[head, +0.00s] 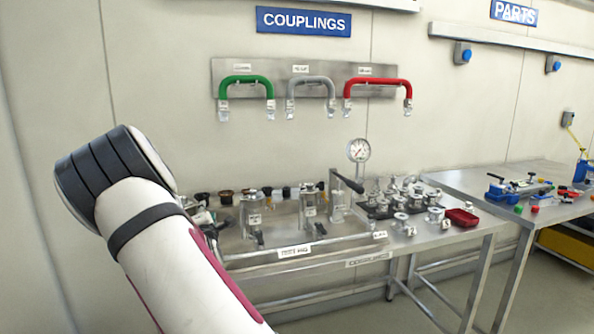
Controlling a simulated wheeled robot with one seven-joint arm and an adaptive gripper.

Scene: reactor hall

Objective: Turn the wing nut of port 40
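On the steel bench under the COUPLINGS sign, a raised steel plate (285,242) carries upright metal port fittings. One port fitting (252,212) stands left, another (309,205) in the middle, and a third (340,200) beside a dark lever (347,181). Small dark parts hang at the front of the left and middle fittings; I cannot tell whether they are wing nuts. The labels are too small to read, so I cannot tell which is port 40. My arm covers the bench's left end. My gripper does not show clearly in this view.
A pressure gauge (358,150) rises behind the plate. Green (246,80), grey (311,80) and red (377,82) hoses hang on the wall. A parts table (505,180) stands right.

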